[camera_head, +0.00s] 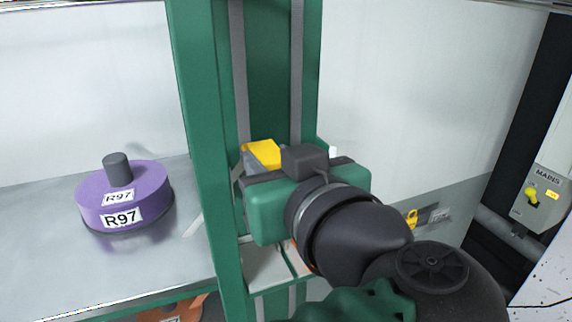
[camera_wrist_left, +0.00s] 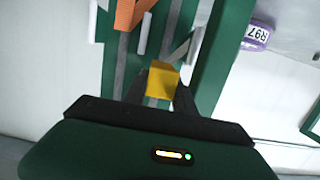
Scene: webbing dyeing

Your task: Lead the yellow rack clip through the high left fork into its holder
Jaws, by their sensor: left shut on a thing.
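The yellow rack clip (camera_head: 263,152) is in my left gripper (camera_head: 277,162), in front of the green upright frame with two vertical grey strips. In the left wrist view the yellow clip (camera_wrist_left: 163,80) sits between the two dark fingers of my left gripper (camera_wrist_left: 163,90), which are shut on it. Grey prongs (camera_wrist_left: 185,46) stick out from the frame just beyond the clip; they look like a fork, apart from the clip. I cannot make out which part is the holder. My right gripper is not in view.
The green post (camera_head: 203,140) stands close left of the gripper. A purple R97 roll (camera_head: 125,197) sits on the metal shelf (camera_head: 40,245) at left. An orange piece (camera_wrist_left: 133,12) shows on the frame in the wrist view. A MAINS switch box (camera_head: 545,190) is at far right.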

